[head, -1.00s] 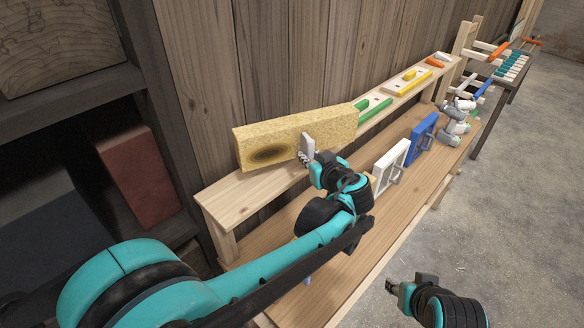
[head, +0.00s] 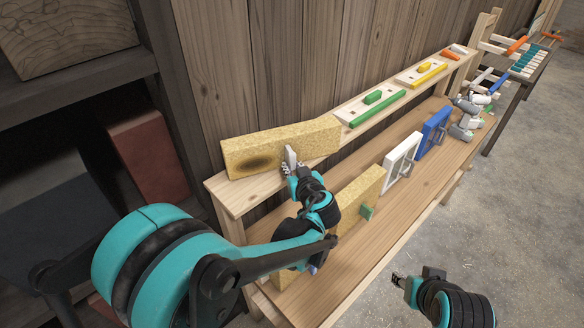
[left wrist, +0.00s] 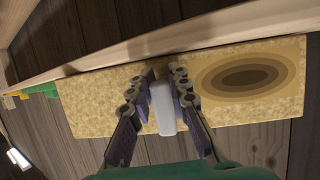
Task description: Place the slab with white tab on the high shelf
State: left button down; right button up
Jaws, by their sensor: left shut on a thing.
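The slab with white tab (head: 270,152) is a speckled yellow board with a dark oval mark near its left end. It stands on edge at the left end of the high shelf (head: 240,190), and its lower edge looks to be at the shelf top; I cannot tell if it bears its weight. My left gripper (head: 291,165) is shut on the white tab, which shows between the fingers in the left wrist view (left wrist: 163,108). My right gripper (head: 399,280) hangs over the floor, away from the slab; its finger gap is unclear.
A similar slab with a green tab (head: 355,195) stands on the lower bench, partly behind my left arm. White (head: 400,160) and blue (head: 433,131) frames stand beyond it. Green (head: 378,106) and yellow (head: 425,72) blocks lie farther along the high shelf. The wall is close behind.

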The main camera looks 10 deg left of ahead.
pick_arm(q)
jog(key=shift+f, duration=0.1)
jog(key=c, duration=1.4)
grip_release()
jog(key=shift+c, duration=0.2)
jog(key=v, duration=1.1)
jog(key=s+a+f+m+g+h, duration=0.2)
jog(key=s+a+f+m+h, duration=0.1)
jog(key=s, duration=0.5)
jog(key=s+a+f+m+g+h, duration=0.2)
jog(key=s+a+m+h, duration=0.1)
jog(key=s, duration=0.6)
jog(key=shift+a+f+g+h, duration=0.35)
jog(key=shift+a+g+h, duration=0.05)
jog(key=shift+a, duration=0.25)
